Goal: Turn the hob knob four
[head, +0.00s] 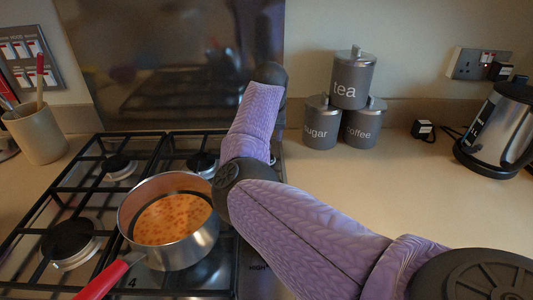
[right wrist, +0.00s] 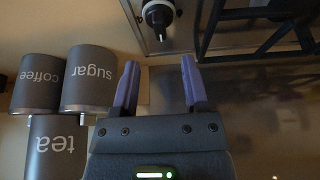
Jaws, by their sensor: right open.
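My right arm crosses the head view from the lower right and bends up over the hob's right side; its gripper is hidden there. In the right wrist view my right gripper (right wrist: 158,64) is open and empty, with two purple fingers apart. A round black and silver knob (right wrist: 158,14) stands on the steel hob panel beyond the fingertips, roughly in line with the gap between them and not touched. I cannot tell its number. In the head view my arm covers much of the hob's right side, and no knob shows clearly. My left gripper is not in view.
A steel pan of beans (head: 172,218) with a red handle (head: 103,279) sits on the black hob grate (head: 83,165). Tea, sugar and coffee canisters (head: 352,78) stand stacked at the back, close beside the right gripper in the wrist view. A kettle (head: 500,125) is far right.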

